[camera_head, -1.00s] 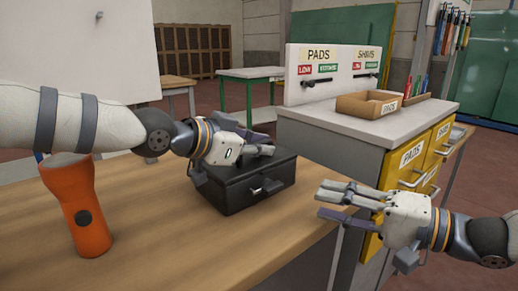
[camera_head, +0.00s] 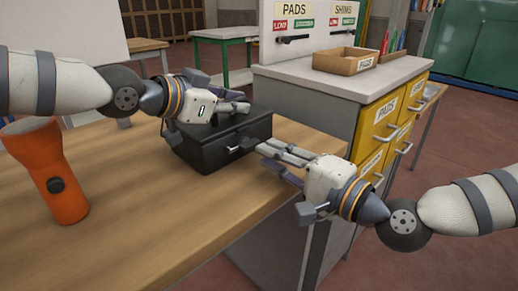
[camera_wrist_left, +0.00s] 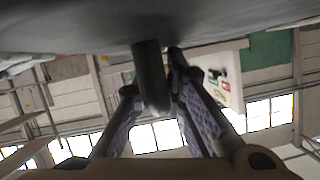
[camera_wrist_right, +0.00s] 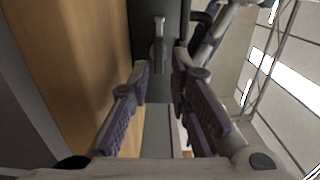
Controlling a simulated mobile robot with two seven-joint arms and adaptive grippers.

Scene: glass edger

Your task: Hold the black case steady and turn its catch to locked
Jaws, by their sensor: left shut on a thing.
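The black case (camera_head: 228,146) stands on the wooden table near its right edge, lid down. Its small metallic catch (camera_head: 242,146) is on the front face and sticks out sideways; it also shows in the right wrist view (camera_wrist_right: 158,42). My left gripper (camera_head: 232,102) is at the top of the case, shut on a dark post-like part of it (camera_wrist_left: 150,75), seen between the fingers in the left wrist view; the exact grip is partly hidden. My right gripper (camera_head: 274,157) is open in front of the case, its fingers pointing at the catch, apart from it.
An orange flashlight (camera_head: 48,172) stands on the wooden table (camera_head: 140,215) at the left. A grey-topped cabinet (camera_head: 330,85) with yellow drawers stands close behind and right of the case, with a cardboard tray (camera_head: 346,62) on top. The front of the table is clear.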

